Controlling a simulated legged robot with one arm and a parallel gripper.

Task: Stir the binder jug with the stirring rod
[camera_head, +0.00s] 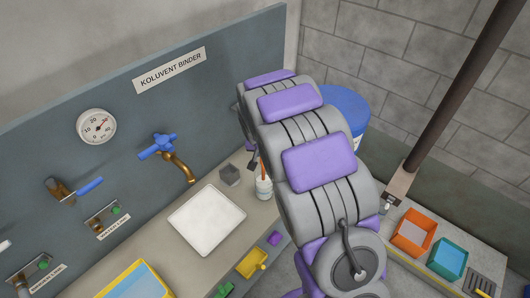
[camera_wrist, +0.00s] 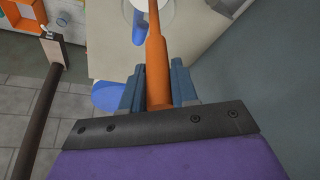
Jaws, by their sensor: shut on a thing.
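The stirring rod (camera_wrist: 156,60) is orange and thickens toward my gripper (camera_wrist: 158,88), which is shut on it in the wrist view. The rod runs away from the jaws toward a pale round shape with a blue patch at the top edge, probably the jug. In the head view the white binder jug (camera_head: 264,189) stands on the bench beside my arm, and a short orange piece of the rod (camera_head: 263,170) shows at its mouth. How deep the rod's tip reaches is hidden. My arm covers most of the gripper in the head view.
A small grey cup (camera_head: 229,175) stands just left of the jug, with a white tray (camera_head: 207,219) in front. A brass tap (camera_head: 178,165) projects from the panel. A blue drum (camera_head: 345,105) is behind my arm. Orange (camera_head: 413,232) and teal (camera_head: 448,258) bins stand right.

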